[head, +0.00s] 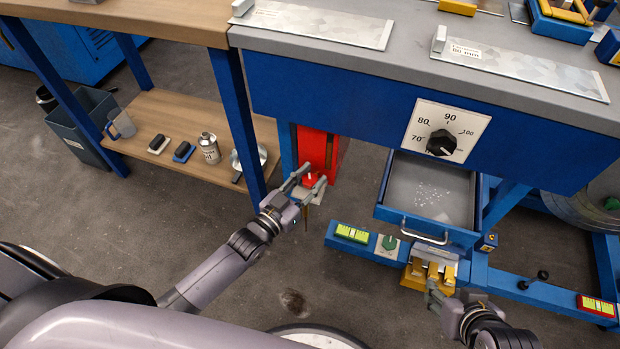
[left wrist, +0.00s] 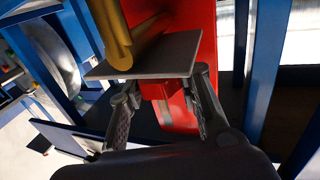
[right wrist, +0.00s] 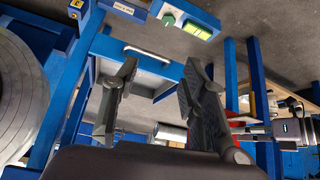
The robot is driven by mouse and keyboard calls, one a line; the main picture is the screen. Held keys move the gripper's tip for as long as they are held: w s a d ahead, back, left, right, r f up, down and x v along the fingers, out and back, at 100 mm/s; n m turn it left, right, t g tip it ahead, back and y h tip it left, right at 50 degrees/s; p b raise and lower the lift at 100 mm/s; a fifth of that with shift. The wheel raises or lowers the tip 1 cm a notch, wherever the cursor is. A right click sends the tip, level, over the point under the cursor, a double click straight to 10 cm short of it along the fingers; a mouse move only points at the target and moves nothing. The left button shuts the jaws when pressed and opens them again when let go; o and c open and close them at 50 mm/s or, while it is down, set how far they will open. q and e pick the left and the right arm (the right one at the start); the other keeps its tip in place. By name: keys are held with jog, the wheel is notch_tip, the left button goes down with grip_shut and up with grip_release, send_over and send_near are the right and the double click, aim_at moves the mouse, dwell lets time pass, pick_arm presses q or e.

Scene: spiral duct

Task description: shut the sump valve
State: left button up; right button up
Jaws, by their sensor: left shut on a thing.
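A tall red unit (head: 316,148) stands under the blue bench, behind my left gripper (head: 307,188). In the left wrist view the same red unit (left wrist: 202,30) carries a brass pipe (left wrist: 122,48) and a grey plate (left wrist: 150,60). My left gripper (left wrist: 163,105) is shut on a small red valve handle (left wrist: 160,90) below the plate. Its fingers partly hide the handle, and the angle of the handle is hard to read. My right gripper (head: 436,292) is at the lower right near a yellow block; the right wrist view shows its fingers (right wrist: 150,90) apart with nothing between them.
The open drawer (head: 440,228) juts from the bench beneath the dial (head: 441,143). A blue rail (head: 350,247) with a green knob (head: 389,243) and levels crosses low in front. A wooden shelf (head: 185,185) with a can and tools is at left.

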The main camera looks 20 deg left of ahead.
pick_arm(q)
jog(key=shift+d+r+n+t+y+p, duration=0.15)
jog(key=shift+n+y+p, duration=0.25)
jog(key=shift+y+p, duration=0.2)
jog(key=shift+a+r+n+t+y+p, duration=0.1)
jog(key=shift+n+t+y+p, duration=0.05)
jog(key=shift+n+y+p, duration=0.35)
jog(key=shift+y, duration=0.6)
jog(key=shift+n+y+p, duration=0.4)
jog(key=shift+n+y, duration=0.1)
jog(key=shift+f+n+y, duration=0.15)
jog(key=shift+n+y, duration=0.35)
jog(key=shift+y, duration=0.2)
pick_arm(e)
jog(key=s+g, duration=0.1)
jog(key=s, duration=0.1)
jog(key=s+d+g, duration=0.1)
jog(key=s+g, duration=0.1)
jog(key=s, duration=0.1)
jog(key=shift+s+d+f+h, duration=0.2)
jog(key=shift+s+d+h, duration=0.1)
jog(key=shift+d+h, duration=0.1)
pick_arm(q)
jog(key=o, duration=1.2)
jog(key=shift+f, duration=0.1)
jog(key=shift+c, duration=0.2)
